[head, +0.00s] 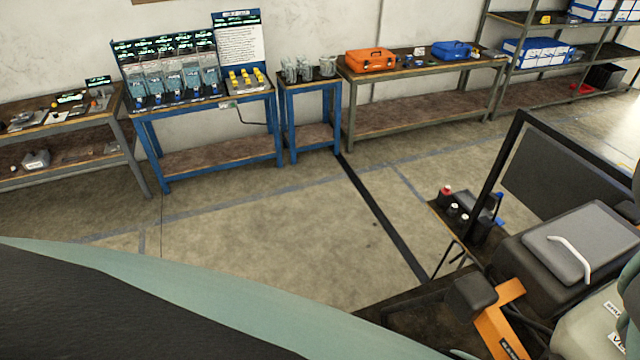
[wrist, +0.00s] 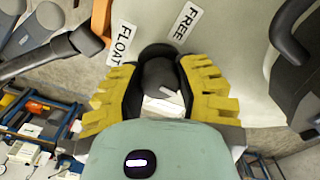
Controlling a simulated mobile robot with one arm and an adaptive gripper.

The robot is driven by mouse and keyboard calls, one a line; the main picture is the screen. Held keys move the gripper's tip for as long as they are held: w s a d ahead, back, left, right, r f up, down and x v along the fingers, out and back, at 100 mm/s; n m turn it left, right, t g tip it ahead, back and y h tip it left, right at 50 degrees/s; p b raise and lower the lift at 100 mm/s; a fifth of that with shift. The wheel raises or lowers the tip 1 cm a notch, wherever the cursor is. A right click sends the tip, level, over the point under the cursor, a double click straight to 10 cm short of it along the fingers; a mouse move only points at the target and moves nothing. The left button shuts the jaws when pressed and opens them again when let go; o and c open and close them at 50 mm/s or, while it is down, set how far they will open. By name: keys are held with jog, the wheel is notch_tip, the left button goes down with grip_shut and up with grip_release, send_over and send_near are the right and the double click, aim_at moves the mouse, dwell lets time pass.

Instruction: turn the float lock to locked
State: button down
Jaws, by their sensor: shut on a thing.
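The float lock (wrist: 160,77) is a dark rounded knob on a pale green panel, seen in the wrist view. Labels reading FLOAT (wrist: 122,43) and FREE (wrist: 186,22) sit above it on the panel. My gripper (wrist: 160,72) has yellow ribbed fingers on both sides of the knob and is shut on it. Part of the knob is hidden by the fingers and by the gripper's pale green body. No label reading locked can be made out in the wrist view. The head view does not show the gripper clearly.
In the wrist view a black bar (wrist: 45,55) lies left of the panel and a black handle (wrist: 290,45) right of it. In the head view, blue workbenches (head: 210,115) line the wall, and the floor (head: 270,230) before them is clear.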

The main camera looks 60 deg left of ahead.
jog(key=c, duration=0.6)
grip_release()
